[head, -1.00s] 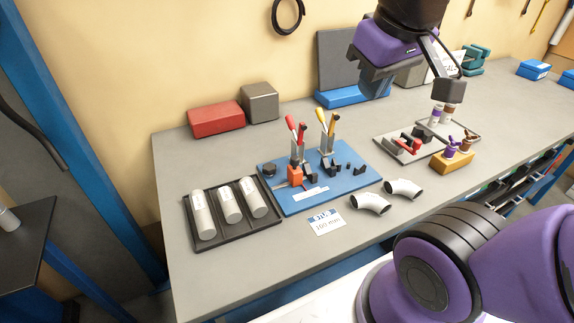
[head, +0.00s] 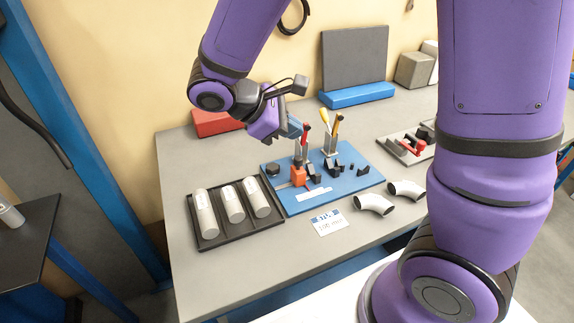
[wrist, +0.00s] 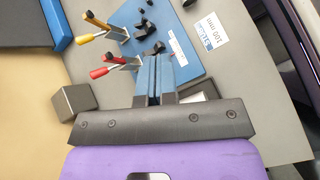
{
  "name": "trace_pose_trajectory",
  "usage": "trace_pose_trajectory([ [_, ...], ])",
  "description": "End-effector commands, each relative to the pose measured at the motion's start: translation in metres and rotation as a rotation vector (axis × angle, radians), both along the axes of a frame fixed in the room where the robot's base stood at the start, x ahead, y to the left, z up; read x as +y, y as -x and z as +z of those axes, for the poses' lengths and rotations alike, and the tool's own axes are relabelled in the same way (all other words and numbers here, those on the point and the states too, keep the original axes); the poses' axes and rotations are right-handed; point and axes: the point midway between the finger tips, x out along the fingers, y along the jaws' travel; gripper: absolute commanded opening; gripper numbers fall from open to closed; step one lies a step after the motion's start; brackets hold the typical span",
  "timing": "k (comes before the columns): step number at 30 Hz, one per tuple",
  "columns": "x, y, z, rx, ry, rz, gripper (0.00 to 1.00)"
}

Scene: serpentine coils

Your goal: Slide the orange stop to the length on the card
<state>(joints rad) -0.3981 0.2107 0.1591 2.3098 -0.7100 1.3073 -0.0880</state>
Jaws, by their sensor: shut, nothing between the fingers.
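The orange stop (head: 298,176) sits on the blue fixture board (head: 350,182), near its left side and in front of a red-handled clamp (head: 306,131). The white card (head: 328,222) lies on the bench in front of the board and reads 100 mm; it also shows in the wrist view (wrist: 208,30). A white scale strip (head: 314,194) is on the board near the stop. My gripper (head: 297,128) is above the board's back left, beside the red handle and apart from the stop. In the wrist view its blue fingers (wrist: 160,72) are together and empty. I cannot see the stop there.
A yellow-handled clamp (head: 334,128) stands upright beside the red one. A black tray (head: 238,240) with white cylinders is left of the board. Metal elbows (head: 374,204) lie to the right. A red box (head: 215,123) stands behind. The bench front is clear.

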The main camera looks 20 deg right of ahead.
Motion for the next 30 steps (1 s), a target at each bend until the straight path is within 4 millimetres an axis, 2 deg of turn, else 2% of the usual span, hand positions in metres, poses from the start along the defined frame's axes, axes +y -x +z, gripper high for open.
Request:
trace_pose_trajectory([
  [1, 0.009, -0.005, -0.012, 0.036, 0.040, 0.048, 0.00],
  [9, 0.053, -0.027, -0.070, 0.188, 0.251, 0.306, 0.00],
  [15, 0.085, -0.034, -0.113, 0.268, 0.382, 0.478, 0.00],
  [18, 0.096, -0.035, -0.128, 0.292, 0.423, 0.534, 0.00],
  [24, 0.102, -0.035, -0.140, 0.309, 0.456, 0.581, 0.00],
  [30, 0.083, -0.042, -0.146, 0.309, 0.456, 0.578, 0.00],
])
